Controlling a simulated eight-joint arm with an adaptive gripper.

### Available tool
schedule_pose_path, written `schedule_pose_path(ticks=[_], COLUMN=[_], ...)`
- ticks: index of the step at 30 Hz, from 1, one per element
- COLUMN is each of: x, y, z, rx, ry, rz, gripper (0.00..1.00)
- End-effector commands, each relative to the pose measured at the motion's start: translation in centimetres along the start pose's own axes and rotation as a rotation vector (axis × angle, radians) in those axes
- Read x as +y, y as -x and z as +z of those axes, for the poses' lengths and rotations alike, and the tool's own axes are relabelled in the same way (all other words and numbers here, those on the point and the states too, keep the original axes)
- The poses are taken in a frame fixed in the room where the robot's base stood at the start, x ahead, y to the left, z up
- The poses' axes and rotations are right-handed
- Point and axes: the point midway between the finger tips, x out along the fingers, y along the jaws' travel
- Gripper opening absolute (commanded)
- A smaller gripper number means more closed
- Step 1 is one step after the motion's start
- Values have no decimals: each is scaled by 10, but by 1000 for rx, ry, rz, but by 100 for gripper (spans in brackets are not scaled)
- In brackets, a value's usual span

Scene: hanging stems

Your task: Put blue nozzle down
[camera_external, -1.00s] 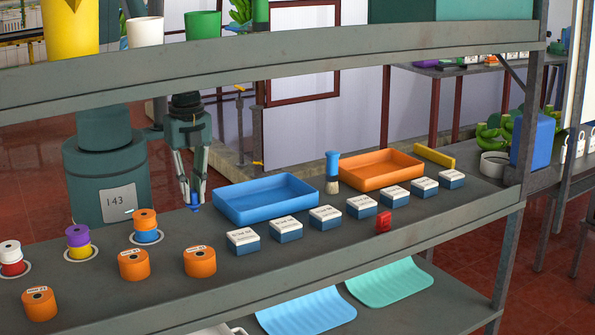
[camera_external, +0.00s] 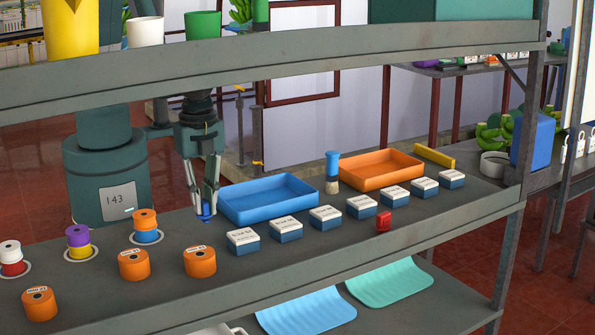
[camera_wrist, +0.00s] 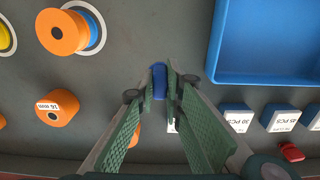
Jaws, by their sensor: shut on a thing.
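My gripper (camera_external: 206,214) is shut on the small blue nozzle (camera_external: 206,209), low over the grey shelf, just left of the blue tray (camera_external: 228,214). In the wrist view the blue nozzle (camera_wrist: 159,82) sits between the two green-padded fingertips (camera_wrist: 160,90). Whether the nozzle touches the shelf I cannot tell. The blue tray also shows in the wrist view (camera_wrist: 222,70), to the right of the nozzle, and it is empty.
An orange spool (camera_external: 199,262) stands in front of the gripper. A row of labelled white-and-blue boxes (camera_external: 243,241) runs to the right. A red item (camera_external: 384,221), an orange tray (camera_external: 352,182) and a brush (camera_external: 332,170) are farther right. The upper shelf (camera_external: 300,55) is overhead.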

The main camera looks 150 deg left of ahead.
Motion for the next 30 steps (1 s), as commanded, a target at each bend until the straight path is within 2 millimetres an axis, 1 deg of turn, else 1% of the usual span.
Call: schedule_pose_path(ticks=[5,12,18,30], x=[0,0,0,0], y=[0,-22,-34,-36], z=[-14,-12,-12,-11], rx=[0,0,0,0], ry=[-1,0,0,0], rz=[0,0,0,0], gripper=[2,2,2,2])
